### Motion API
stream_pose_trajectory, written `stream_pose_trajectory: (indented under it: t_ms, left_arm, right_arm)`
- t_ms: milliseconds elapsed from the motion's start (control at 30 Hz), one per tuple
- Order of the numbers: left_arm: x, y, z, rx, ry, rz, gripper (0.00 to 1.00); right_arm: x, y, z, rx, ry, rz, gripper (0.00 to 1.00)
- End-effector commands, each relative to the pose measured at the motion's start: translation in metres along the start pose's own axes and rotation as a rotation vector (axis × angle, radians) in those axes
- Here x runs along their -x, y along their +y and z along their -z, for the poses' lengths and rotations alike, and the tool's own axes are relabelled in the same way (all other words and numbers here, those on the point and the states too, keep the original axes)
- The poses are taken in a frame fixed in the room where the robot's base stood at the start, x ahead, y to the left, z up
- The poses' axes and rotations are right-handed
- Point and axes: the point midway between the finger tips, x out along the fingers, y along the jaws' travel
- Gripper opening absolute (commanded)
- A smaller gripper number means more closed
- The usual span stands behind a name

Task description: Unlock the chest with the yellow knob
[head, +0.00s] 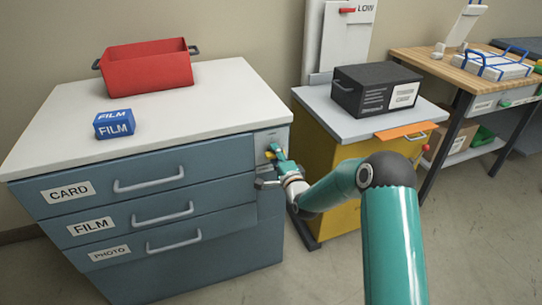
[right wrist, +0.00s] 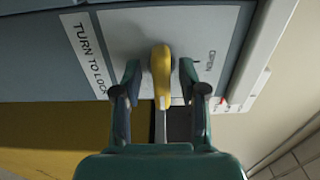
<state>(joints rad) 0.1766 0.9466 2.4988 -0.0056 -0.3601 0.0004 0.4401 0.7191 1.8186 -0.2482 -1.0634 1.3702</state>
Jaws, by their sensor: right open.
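The chest (head: 160,219) is a blue-grey drawer cabinet with a pale top and drawers labelled CARD, FILM and PHOTO. The yellow knob (right wrist: 161,72) is on the chest's right end, on a plate (right wrist: 210,35) marked TURN TO LOCK and OPEN. My right gripper (right wrist: 160,75) is open, with one finger on each side of the knob. Whether the fingers touch it I cannot tell. In the head view the right gripper (head: 278,160) is at the chest's right end and partly covers the knob. My left gripper is not in view.
A red bin (head: 147,72) and a blue FILM box (head: 114,124) stand on the chest. To its right is a yellow cabinet (head: 340,150) with a black box (head: 375,88) on top. A wooden workbench (head: 455,72) stands farther right. Floor is clear in front.

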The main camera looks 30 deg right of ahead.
Motion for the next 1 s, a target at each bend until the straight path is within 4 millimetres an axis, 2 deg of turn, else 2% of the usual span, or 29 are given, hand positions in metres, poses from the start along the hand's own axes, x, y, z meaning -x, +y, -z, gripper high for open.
stream_pose_trajectory:
  t_ms: [367,400,633,667,700,1000]
  left_arm:
    - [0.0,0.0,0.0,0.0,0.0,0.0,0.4]
    - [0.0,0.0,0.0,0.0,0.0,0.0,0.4]
    - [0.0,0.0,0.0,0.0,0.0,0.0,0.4]
    - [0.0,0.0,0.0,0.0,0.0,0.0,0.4]
    - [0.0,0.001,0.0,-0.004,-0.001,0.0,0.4]
    - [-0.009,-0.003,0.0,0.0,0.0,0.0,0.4]
  right_arm:
    - [-0.007,0.0,-0.001,-0.001,-0.001,-0.001,0.42]
    - [-0.007,0.0,-0.001,-0.001,-0.001,-0.001,0.4]
    - [-0.006,0.001,-0.001,-0.001,-0.002,-0.002,0.02]
    - [-0.006,0.001,-0.001,-0.001,-0.002,-0.002,0.0]
    - [-0.003,0.001,-0.016,-0.002,-0.005,-0.004,0.0]
    - [-0.008,0.002,-0.003,0.043,-0.002,0.002,0.0]
